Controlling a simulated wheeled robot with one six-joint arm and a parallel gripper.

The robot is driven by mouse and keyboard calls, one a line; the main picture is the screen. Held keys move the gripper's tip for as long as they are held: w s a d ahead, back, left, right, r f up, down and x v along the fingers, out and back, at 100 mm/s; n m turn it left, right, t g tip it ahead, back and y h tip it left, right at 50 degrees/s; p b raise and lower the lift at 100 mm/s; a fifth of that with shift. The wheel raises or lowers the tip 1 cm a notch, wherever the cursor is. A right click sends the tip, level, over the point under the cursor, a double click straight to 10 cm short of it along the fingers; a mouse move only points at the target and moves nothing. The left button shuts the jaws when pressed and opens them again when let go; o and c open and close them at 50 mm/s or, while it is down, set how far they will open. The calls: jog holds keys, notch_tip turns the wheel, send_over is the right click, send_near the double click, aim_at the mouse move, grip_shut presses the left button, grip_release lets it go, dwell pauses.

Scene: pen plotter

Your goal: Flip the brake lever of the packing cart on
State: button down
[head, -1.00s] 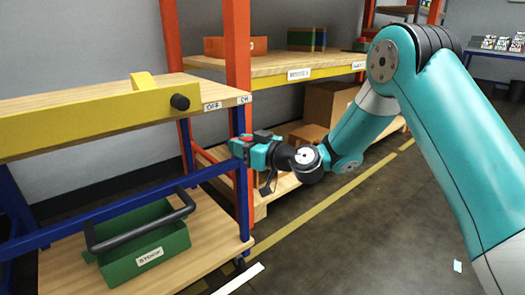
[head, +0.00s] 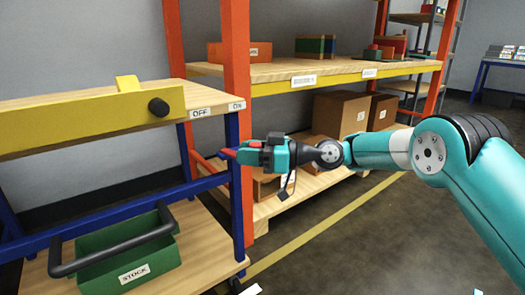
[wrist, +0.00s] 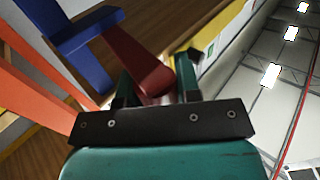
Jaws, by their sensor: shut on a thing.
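The packing cart has blue posts and wooden shelves and stands at the left of the head view; its top shelf edge (head: 215,103) carries an OFF label and, to its right, an ON label. The brake lever (wrist: 148,72) is a red bar running from the cart's blue frame (wrist: 82,35) in the wrist view. In the head view only a small red part (head: 229,153) shows at the right front post, below the labels. My gripper (head: 240,157) is shut on the lever's end, which sits between its fingers (wrist: 156,78). The lever's exact setting is hard to tell.
A yellow bar (head: 80,122) with a black knob crosses the cart's top. A green STOCK box (head: 125,262) stands on its lower shelf. An orange-post rack (head: 236,60) with cartons (head: 340,115) stands close behind my gripper. The floor (head: 350,240) at the right is open.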

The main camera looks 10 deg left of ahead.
dwell(0.6)
jog(key=c, duration=0.8)
grip_release()
jog(key=shift+d, duration=0.1)
